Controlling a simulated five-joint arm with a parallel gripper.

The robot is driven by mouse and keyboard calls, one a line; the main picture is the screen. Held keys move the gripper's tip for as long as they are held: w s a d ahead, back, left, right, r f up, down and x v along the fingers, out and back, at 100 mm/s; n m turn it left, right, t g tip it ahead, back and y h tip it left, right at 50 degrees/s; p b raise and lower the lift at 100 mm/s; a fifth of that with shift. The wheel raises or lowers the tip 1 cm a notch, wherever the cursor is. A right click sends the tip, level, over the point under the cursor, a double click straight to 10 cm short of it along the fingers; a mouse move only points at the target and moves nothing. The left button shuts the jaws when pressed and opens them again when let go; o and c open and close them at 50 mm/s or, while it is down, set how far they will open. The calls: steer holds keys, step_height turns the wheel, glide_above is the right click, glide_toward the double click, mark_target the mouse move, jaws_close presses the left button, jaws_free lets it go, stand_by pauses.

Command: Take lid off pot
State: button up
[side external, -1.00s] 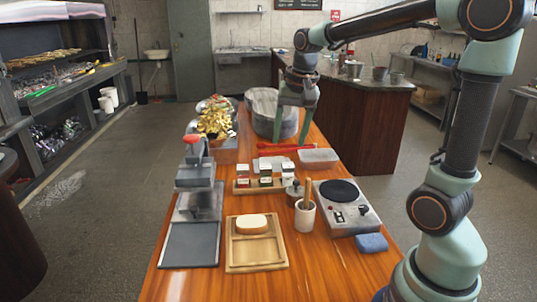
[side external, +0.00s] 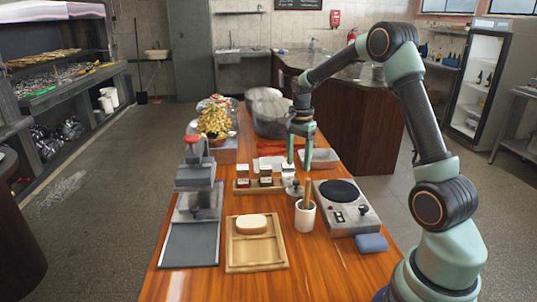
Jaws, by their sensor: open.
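A small dark metal pot (side external: 293,194) stands on the wooden counter, just left of the hot plate. Its lid with a knob (side external: 294,183) appears to be on it; the details are small. My gripper (side external: 299,167) points down above and slightly behind the pot, with its two green fingers apart. Nothing shows between the fingers. I cannot tell exactly how far the fingertips are from the lid.
A white cup with a wooden utensil (side external: 305,218) stands in front of the pot. The hot plate (side external: 346,215) is to the right. A spice rack (side external: 259,184) is to the left. A clear tray (side external: 322,158) and large grey tub (side external: 270,125) are behind.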

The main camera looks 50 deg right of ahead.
mark_target(296, 181)
steer(key=shift+a+f, duration=0.15)
steer(key=shift+f, duration=1.4)
steer(key=shift+a+f, duration=0.1)
steer(key=shift+f, duration=1.45)
jaws_close()
